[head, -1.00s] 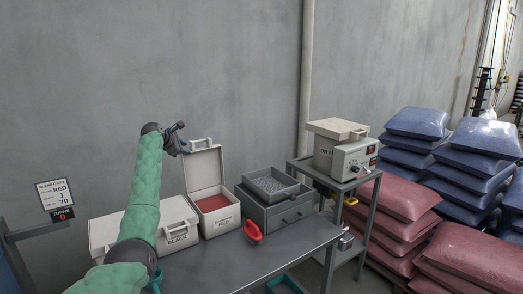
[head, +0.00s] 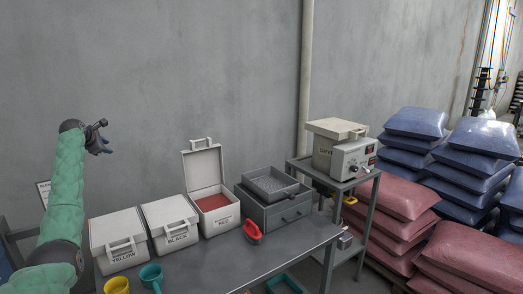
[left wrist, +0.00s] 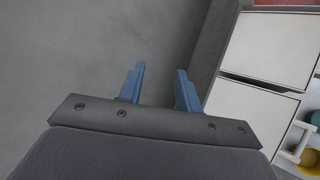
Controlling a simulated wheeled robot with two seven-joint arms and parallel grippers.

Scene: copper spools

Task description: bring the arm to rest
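My left arm, in a green sleeve, rises at the left of the head view. Its gripper (head: 104,146) is up in front of the grey wall, above and left of the bins. In the left wrist view the two blue fingers (left wrist: 160,88) stand apart with nothing between them, so it is open and empty. My right gripper is not in view.
A dryer (head: 353,160) stands right.

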